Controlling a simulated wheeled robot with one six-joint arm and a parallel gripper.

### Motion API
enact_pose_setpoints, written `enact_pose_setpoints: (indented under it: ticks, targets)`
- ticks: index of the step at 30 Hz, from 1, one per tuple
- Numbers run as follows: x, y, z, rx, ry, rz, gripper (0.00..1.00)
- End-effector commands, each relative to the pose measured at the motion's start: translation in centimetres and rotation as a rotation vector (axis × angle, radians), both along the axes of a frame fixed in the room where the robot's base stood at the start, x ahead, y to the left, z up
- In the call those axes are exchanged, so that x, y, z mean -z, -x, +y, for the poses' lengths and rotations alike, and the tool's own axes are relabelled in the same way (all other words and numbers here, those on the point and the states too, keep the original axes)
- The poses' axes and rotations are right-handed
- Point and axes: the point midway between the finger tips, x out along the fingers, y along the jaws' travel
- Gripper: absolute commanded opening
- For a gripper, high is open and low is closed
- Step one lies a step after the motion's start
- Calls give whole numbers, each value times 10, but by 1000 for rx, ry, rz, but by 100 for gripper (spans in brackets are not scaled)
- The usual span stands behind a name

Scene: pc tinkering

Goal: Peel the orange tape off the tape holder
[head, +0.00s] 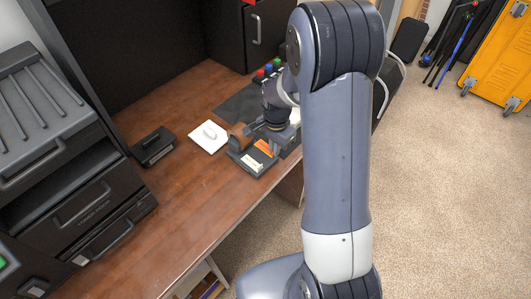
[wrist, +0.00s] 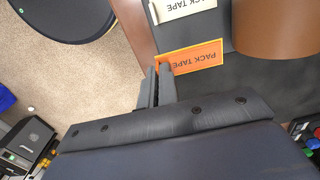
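The tape holder (head: 240,162) is a dark block near the table's front edge in the head view. The orange tape (head: 264,147) lies on its top. In the wrist view, the orange tape (wrist: 197,56) is a flat strip printed PACK TAPE on the dark holder (wrist: 212,82). My gripper (wrist: 160,68) has its two dark fingers close together at the strip's left end, with one tip overlapping its lower left corner. I cannot see whether the strip's edge is between the fingers. In the head view, my arm mostly hides the gripper.
A pale tape strip (wrist: 178,8) lies beside the orange one. A brown roll (wrist: 275,28) stands on the holder. A white plate (head: 208,137) and a black box (head: 153,146) are on the table to the left. The table's front left is clear.

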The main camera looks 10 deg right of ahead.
Motion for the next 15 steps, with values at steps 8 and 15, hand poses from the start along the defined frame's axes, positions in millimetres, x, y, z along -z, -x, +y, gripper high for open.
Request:
enact_pose_setpoints:
  ticks: [8,15]
  targets:
    - [-4,0,0,0,0,0,0]
    - [-23,0,0,0,0,-1,0]
